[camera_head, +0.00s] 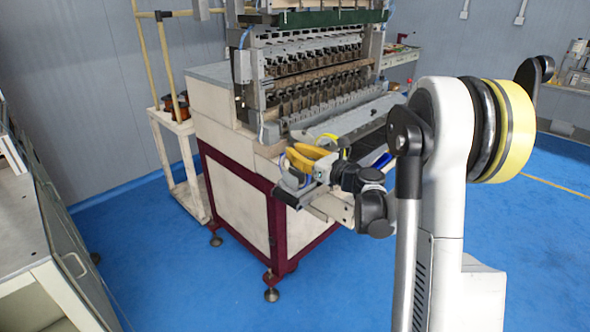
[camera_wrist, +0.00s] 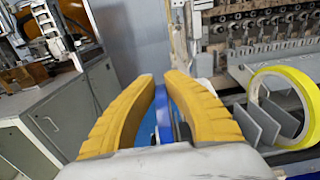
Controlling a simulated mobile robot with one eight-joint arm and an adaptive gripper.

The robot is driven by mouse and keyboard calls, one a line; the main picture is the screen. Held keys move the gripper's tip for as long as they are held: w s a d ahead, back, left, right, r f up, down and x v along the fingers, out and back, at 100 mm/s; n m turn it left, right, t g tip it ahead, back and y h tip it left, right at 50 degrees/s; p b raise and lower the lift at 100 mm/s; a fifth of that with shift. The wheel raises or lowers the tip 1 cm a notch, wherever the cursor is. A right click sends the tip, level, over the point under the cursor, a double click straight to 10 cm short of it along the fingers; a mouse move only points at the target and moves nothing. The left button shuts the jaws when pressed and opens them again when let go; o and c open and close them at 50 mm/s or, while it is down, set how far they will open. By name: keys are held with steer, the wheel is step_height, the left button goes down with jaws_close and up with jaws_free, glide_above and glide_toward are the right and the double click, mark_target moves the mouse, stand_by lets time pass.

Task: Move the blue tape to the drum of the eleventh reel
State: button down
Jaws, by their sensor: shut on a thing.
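My gripper (camera_wrist: 161,84) has two curved yellow fingers, closed around a narrow blue thing. This looks like the blue tape (camera_wrist: 162,108), seen edge-on between the fingers and mostly hidden by them. In the head view my gripper (camera_head: 303,160) is in front of the winder's near left corner, and the tape in it is hard to make out. The winder (camera_head: 235,195) carries rows of metal winding units (camera_head: 318,92). I cannot tell which is the eleventh reel or its drum.
A yellow tape ring (camera_wrist: 288,70) stands by grey plates (camera_wrist: 258,124) at right in the wrist view. A grey cabinet (camera_head: 45,240) stands at left. A cream trolley (camera_head: 182,125) with copper spools (camera_head: 176,107) is behind. Blue floor (camera_head: 160,255) lies open between cabinet and winder.

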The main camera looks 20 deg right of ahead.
steer(key=shift+r, duration=0.15)
steer(key=shift+r+p, duration=2.95)
steer(key=shift+r, duration=1.2)
